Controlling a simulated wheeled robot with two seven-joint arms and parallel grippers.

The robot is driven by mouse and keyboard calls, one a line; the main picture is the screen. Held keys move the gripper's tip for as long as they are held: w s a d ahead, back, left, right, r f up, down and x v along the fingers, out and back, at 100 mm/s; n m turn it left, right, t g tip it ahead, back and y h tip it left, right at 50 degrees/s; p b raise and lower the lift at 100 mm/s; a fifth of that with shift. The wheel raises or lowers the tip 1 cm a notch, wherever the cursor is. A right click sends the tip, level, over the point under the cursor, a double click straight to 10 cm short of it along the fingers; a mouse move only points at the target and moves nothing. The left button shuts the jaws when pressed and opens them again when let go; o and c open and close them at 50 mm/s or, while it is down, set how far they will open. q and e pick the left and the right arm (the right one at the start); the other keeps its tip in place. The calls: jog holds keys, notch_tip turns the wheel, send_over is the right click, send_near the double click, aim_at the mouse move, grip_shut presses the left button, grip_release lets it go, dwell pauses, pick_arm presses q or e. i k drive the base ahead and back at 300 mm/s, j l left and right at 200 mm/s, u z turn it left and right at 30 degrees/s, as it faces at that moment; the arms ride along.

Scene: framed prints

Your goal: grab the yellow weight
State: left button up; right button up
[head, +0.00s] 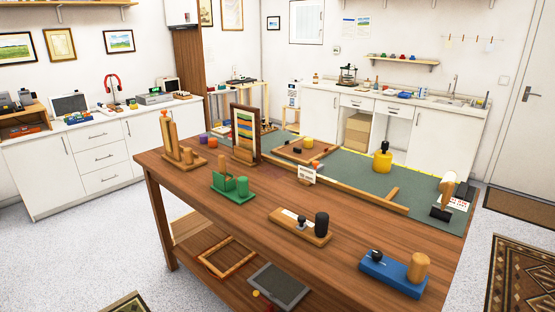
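A yellow weight (382,163) stands upright on the green mat (345,173), toward the far right part of the wooden table. It has a wide rounded body and a narrower, darker top. A smaller yellow cylinder (308,142) stands further back, at the wooden tray on the mat. Neither of my grippers shows in the head view, and nothing touches the yellow weight.
A wooden strip (365,194) edges the mat in front of the weight.

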aim_at(308, 142)
jog(key=i+j+z, duration=0.55)
jog(key=l+z, duration=0.15)
jog(key=z, duration=0.35)
jog(key=l+z, duration=0.15)
jog(key=z, duration=0.35)
jog(key=i+l+z, duration=0.1)
jog(key=z, duration=0.4)
jog(key=i+l, duration=0.3)
jog(key=l, duration=0.2)
jog(key=i+l+z, duration=0.1)
jog(key=i+l, duration=0.2)
jog(key=l, duration=0.2)
jog(key=i+l+z, duration=0.1)
jog(key=i+l, duration=0.2)
jog(key=l, duration=0.15)
jog(key=i+u, duration=0.25)
jog(key=i, duration=0.25)
jog(key=i+u, duration=0.3)
jog(key=i, duration=0.25)
jog(key=i+l+u, duration=0.25)
jog(key=i, duration=0.25)
jog(key=j, duration=0.1)
